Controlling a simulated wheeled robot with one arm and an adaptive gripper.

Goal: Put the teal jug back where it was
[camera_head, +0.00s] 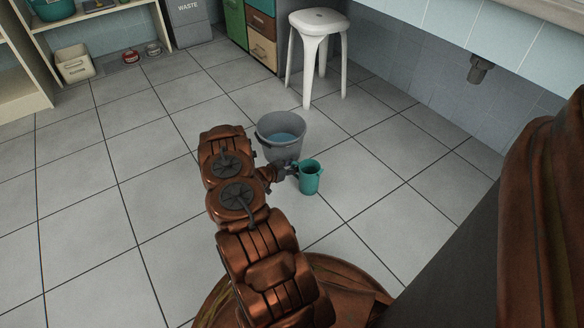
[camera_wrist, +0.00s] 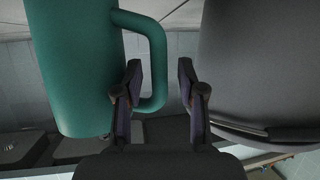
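The teal jug (camera_head: 311,179) is upright in the head view, just right of and in front of the grey bucket (camera_head: 270,147). It also fills the left of the wrist view (camera_wrist: 75,65), with its handle toward the middle. My gripper (camera_head: 290,170) is at the jug's handle side. In the wrist view my gripper (camera_wrist: 160,88) has its fingers apart. The handle's outer bar lies between them, with gaps showing. The left finger is between the jug's body and the handle bar. Whether the jug's base touches the floor is hard to tell.
A white stool (camera_head: 318,22), waste bin (camera_head: 188,22) and shelf with containers (camera_head: 75,65) stand at the back. The tiled floor left is clear.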

